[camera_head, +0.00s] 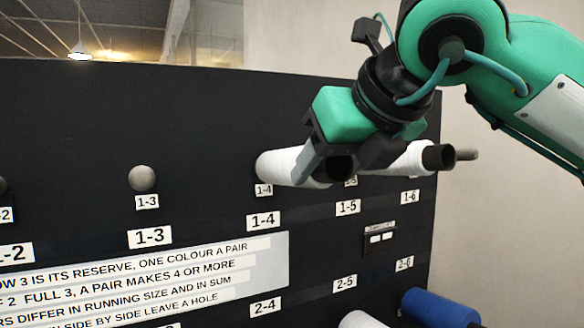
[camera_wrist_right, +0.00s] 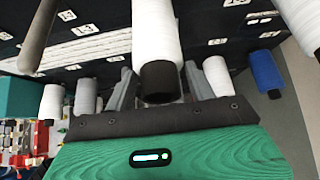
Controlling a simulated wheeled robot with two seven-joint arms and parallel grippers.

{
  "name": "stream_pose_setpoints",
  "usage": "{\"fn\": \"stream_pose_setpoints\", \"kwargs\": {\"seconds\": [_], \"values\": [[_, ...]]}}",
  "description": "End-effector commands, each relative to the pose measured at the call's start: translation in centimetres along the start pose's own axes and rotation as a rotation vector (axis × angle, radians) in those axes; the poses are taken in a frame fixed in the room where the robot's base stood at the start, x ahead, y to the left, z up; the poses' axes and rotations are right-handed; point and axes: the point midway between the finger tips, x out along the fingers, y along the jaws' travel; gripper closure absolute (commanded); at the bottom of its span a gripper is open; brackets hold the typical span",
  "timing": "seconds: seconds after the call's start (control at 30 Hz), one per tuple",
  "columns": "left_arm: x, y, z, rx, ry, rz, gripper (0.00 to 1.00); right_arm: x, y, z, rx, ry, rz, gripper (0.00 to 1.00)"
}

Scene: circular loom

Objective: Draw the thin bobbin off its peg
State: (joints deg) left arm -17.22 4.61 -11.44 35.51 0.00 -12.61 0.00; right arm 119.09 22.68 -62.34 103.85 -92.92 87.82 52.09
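A white bobbin (camera_head: 280,165) with a dark core end sits on the peg above label 1-4 on the black board. My right gripper (camera_head: 312,165) reaches it from above, one finger crossing its near side. In the right wrist view the bobbin (camera_wrist_right: 155,35) runs between the two fingers (camera_wrist_right: 158,85). Narrow gaps seem to show on both sides of its dark core, so the gripper looks open around it. The peg inside is hidden. Another white bobbin (camera_head: 408,160) sits to the right, partly behind the gripper. Which is thinner is hard to tell. My left gripper is out of view.
A bare grey peg (camera_head: 142,179) stands out above label 1-3, and another peg tip (camera_head: 467,154) shows at the right. A blue bobbin (camera_head: 438,308) and a white bobbin (camera_head: 360,320) sit lower down. A printed notice (camera_head: 150,280) is on the board (camera_head: 200,110).

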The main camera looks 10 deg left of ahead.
Motion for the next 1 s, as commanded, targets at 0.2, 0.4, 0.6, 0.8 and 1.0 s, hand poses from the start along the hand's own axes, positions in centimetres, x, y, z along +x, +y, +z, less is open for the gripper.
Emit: {"fn": "stream_pose_setpoints", "kwargs": {"seconds": [0.2, 0.4, 0.6, 0.8, 1.0], "values": [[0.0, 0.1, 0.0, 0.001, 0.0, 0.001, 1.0, 0.0, 0.0, 0.0, 0.0, 0.0, 0.0, 0.88], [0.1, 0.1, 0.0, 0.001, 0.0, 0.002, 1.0, -0.1, 0.0, 0.0, 0.001, -0.002, 0.0, 1.0], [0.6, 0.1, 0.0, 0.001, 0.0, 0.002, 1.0, -0.4, 0.0, -0.3, 0.001, -0.002, 0.0, 1.0], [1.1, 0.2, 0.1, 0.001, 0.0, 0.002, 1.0, -0.8, -0.1, -0.6, 0.001, -0.002, -0.001, 1.0], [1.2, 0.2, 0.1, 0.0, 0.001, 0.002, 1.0, -1.2, 0.0, -0.6, -0.004, -0.001, 0.006, 1.0]]}}
